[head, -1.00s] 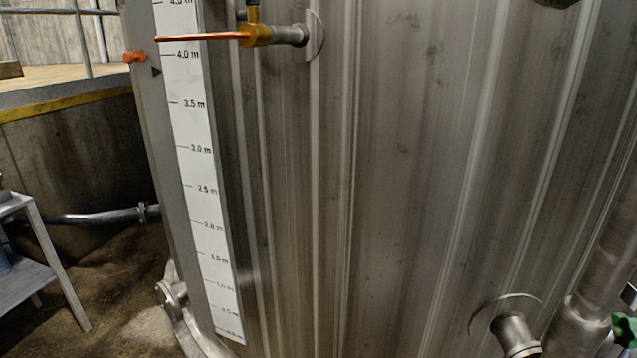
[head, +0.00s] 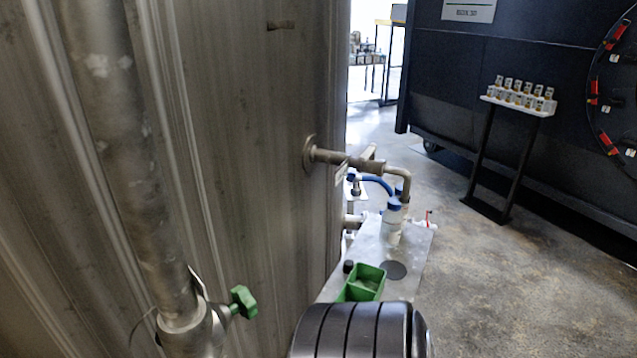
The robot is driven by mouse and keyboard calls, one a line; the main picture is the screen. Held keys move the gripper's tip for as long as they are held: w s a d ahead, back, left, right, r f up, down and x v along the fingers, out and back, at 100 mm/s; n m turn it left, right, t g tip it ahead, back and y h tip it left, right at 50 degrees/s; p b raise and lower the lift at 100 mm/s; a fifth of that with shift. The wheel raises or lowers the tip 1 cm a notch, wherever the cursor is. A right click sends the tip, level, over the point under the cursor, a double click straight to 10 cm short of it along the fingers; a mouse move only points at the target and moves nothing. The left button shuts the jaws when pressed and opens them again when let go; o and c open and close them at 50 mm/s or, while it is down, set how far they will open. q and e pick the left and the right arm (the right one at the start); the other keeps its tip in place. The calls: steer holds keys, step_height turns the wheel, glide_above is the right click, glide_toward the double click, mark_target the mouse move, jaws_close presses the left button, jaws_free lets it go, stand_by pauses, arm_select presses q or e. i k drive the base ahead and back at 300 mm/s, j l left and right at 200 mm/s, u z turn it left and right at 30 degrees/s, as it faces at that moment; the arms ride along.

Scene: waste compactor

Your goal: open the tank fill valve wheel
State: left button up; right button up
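The big grey metal tank (head: 250,130) fills the left half of the head view. A vertical pipe (head: 125,150) runs down in front of its wall. Near the pipe's lower end is a metal valve body (head: 190,330) with a small green handwheel (head: 242,302) on a short stem pointing right. The picture does not show whether this valve is open or shut, and no label names it. Neither of my grippers shows, and nothing is seen touching the green wheel.
A side pipe (head: 345,160) sticks out of the tank above a metal bench (head: 415,240) with white-and-blue fittings and a green tray (head: 362,283). A dark machine (head: 450,90) and a stand with small items (head: 518,100) are at right. The concrete floor (head: 450,290) between is clear.

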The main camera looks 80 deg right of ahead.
mark_target(243, 304)
steer(key=k+l, duration=0.1)
steer(key=l, duration=0.35)
steer(key=k+l, duration=0.1)
steer(key=l, duration=0.35)
steer(key=k+l, duration=0.1)
steer(key=l, duration=0.4)
steer(key=k+l, duration=0.1)
steer(key=l, duration=0.35)
steer(key=k+l, duration=0.1)
steer(key=l, duration=0.35)
